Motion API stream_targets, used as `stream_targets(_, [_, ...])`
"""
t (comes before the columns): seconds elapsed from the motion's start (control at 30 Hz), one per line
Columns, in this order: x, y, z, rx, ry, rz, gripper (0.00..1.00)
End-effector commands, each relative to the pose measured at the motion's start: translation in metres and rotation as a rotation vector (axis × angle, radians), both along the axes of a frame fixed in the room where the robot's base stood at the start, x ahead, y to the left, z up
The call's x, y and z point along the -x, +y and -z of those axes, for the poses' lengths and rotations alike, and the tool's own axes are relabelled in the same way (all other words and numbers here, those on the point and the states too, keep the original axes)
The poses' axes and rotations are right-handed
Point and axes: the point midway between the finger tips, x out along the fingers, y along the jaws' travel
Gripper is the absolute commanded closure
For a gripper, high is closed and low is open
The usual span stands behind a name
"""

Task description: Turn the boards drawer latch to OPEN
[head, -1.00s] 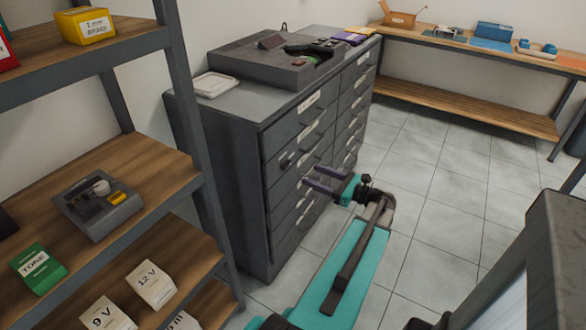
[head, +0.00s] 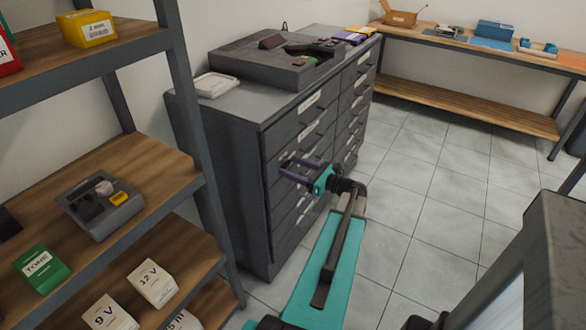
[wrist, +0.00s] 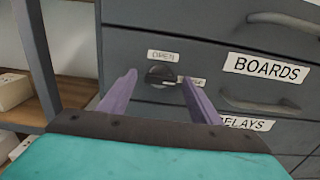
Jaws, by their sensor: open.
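The boards drawer latch is a dark round knob (wrist: 160,76) on the cabinet front in the wrist view. An OPEN label (wrist: 163,56) sits above it, and a second label to its right is partly covered by a finger. The boards drawer (wrist: 205,45) bears a white BOARDS label (wrist: 265,68) to the right of the knob. My gripper (wrist: 160,82) is open, with its two purple fingers to either side of the knob in that view. Whether they touch it cannot be told. In the head view my gripper (head: 286,167) is at the cabinet front and hides the knob.
The grey drawer cabinet (head: 225,150) carries a dark device (head: 265,65) and a white tray (head: 210,85) on top. A shelf rack (head: 185,110) with boxes stands close on the left. A wooden bench (head: 480,55) runs along the back.

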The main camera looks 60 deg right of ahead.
Motion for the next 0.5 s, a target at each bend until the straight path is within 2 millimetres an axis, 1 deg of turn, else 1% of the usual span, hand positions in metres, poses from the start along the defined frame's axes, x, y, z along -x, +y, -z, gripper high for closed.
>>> stream_targets(0.2, [0.0004, -0.0002, 0.0001, 0.000, 0.000, 0.001, 0.42])
stream_targets(0.43, [0.0008, -0.0003, 0.0001, 0.000, 0.000, 0.001, 0.81])
stream_targets(0.47, [0.0008, -0.0003, 0.0001, 0.000, 0.000, 0.001, 0.83])
stream_targets(0.5, [0.0014, 0.0061, -0.0003, -0.001, 0.000, 0.001, 0.83])
